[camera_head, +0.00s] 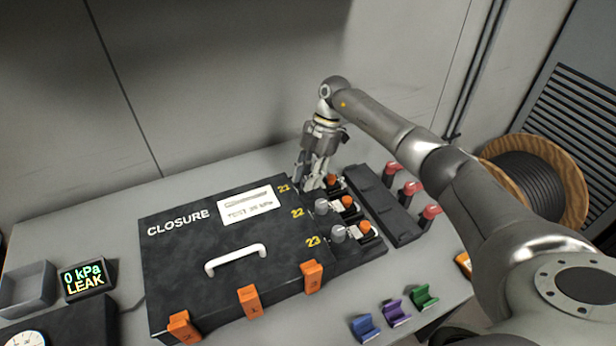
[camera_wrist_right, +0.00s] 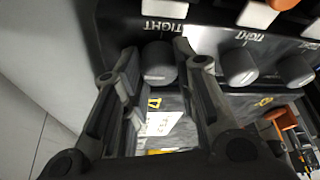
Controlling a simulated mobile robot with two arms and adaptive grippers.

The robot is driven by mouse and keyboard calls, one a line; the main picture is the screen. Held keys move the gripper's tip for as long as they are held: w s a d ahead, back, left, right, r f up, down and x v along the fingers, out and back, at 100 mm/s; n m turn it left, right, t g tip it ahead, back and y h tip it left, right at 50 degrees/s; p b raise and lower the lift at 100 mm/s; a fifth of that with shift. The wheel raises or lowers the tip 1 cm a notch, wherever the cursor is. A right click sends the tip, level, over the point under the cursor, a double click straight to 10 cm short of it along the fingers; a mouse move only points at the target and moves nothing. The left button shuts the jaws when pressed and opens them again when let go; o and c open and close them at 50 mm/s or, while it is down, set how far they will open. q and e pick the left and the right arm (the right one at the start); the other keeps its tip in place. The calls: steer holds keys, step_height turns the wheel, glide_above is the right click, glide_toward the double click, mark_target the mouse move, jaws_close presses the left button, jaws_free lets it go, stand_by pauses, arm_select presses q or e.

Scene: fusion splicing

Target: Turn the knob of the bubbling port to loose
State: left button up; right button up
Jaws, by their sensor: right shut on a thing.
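The black closure case (camera_head: 165,265) lies on the table, with ports marked 21, 22 and 23 along its right side. My right gripper (camera_head: 312,186) is at the port 21 row, pointing down. In the wrist view its fingers (camera_wrist_right: 157,58) are shut on the grey knob of port 21 (camera_wrist_right: 159,64), one finger on each side. A TIGHT label lies next to this knob. The grey knobs of port 22 (camera_head: 321,206) and port 23 (camera_head: 338,233) stand free; no bubbles are discernible at any port. My left gripper is not in view.
A small display (camera_head: 84,280) reads 0 kPa LEAK. Orange parts (camera_head: 347,201) sit beside the knobs. A black rack with red handles (camera_head: 411,188) stands close on the right. Blue, purple and green holders (camera_head: 396,313) lie in front. A cable reel (camera_head: 525,185) is behind my right arm.

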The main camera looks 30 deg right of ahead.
steer(key=o, duration=1)
